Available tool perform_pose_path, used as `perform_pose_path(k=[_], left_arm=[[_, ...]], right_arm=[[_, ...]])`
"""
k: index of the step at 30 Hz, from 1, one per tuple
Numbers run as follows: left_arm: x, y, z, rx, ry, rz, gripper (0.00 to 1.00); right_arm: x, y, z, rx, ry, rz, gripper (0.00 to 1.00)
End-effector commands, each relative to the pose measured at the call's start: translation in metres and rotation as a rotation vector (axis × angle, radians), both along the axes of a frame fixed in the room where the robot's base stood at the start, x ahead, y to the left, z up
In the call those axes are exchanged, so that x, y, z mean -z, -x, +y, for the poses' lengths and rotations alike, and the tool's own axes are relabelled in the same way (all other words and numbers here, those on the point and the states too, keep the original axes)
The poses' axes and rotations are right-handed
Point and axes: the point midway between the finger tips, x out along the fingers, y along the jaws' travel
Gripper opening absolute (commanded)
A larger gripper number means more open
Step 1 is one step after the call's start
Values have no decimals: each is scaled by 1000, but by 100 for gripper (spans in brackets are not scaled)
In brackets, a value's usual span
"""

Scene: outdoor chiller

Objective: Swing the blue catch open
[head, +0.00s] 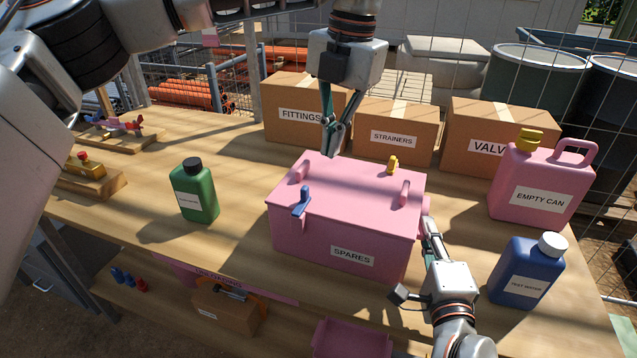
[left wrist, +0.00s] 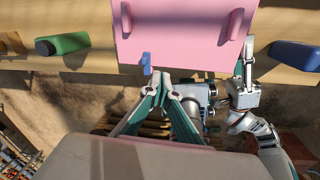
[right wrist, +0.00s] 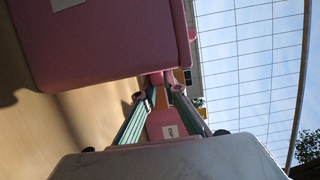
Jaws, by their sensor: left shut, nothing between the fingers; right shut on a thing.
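The blue catch (head: 302,200) sits at the front left edge of the closed pink box (head: 290,240) labelled SPARES. It also shows in the left wrist view (left wrist: 146,62). My left gripper (head: 333,150) is shut and empty, pointing down. In the left wrist view its tips (left wrist: 160,76) appear just beside the catch, with no clear contact; the height gap is hard to judge. My right gripper (head: 428,228) is shut on the pink side handle (head: 425,205) at the box's right end, also seen in the right wrist view (right wrist: 157,78).
A green bottle (head: 194,190) stands left of the box. A blue bottle (head: 522,272) and a pink can (head: 540,190) stand to the right. Cardboard boxes (head: 395,150) line the back. The wooden table (head: 240,235) is clear between the green bottle and the box.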

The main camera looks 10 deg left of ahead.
Motion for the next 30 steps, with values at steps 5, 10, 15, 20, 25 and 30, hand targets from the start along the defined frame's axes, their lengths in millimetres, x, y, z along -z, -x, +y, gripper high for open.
perform_pose_path(k=[5, 10, 15, 20, 25, 30], left_arm=[[0, 1, -8, -310, -18, -48, 0], [-1, 3, -15, -611, -33, -101, 0], [-1, 4, -23, -914, -42, -161, 0], [-1, 5, -29, -1196, -48, -222, 0], [-2, 7, -35, -1460, -47, -283, 0], [-2, 8, -39, -1631, -44, -325, 0]], right_arm=[[1, 0, 0, 0, 0, 2, 0], [1, 0, 0, 0, 0, 2, 0], [1, 0, 0, 0, 0, 2, 0], [1, 0, 0, 0, 0, 2, 0], [1, 0, 0, 0, 0, 2, 0], [1, 0, 0, 0, 0, 2, 0]])
